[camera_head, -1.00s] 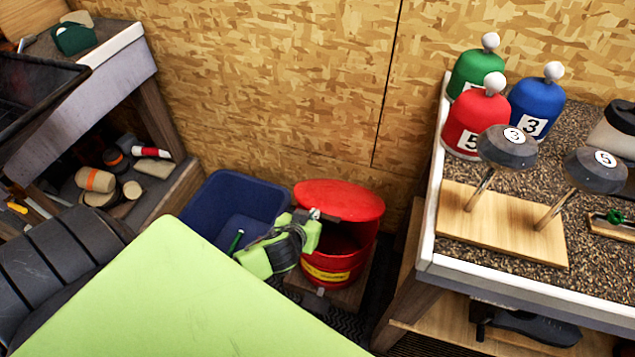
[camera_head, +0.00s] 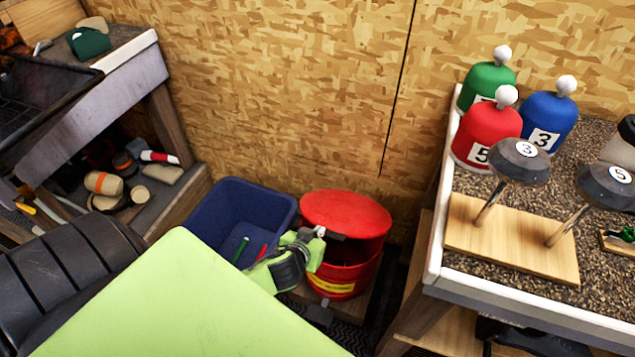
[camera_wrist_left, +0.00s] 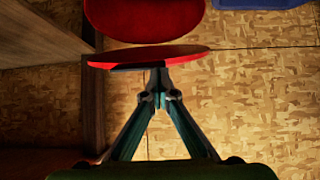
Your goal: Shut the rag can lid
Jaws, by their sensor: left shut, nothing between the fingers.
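The red rag can (camera_head: 348,278) stands on the floor with a yellow label on its front. Its red lid (camera_head: 345,212) is hinged partly open, tilted above the mouth, with a dark gap below its front right edge. My left gripper (camera_head: 320,233) is at the left side of the can, by the lid's near left edge. In the left wrist view the shut, empty fingers (camera_wrist_left: 158,78) meet at the lid (camera_wrist_left: 150,57), seen almost edge-on; I cannot tell whether they touch it. My right gripper is not in view.
A blue bin (camera_head: 228,215) stands left of the can, holding a green and a red item. A bench (camera_head: 438,230) with numbered headcovers and club heads is at the right. The chipboard wall (camera_head: 290,90) is close behind the can. A cluttered shelf (camera_head: 190,195) is at the left.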

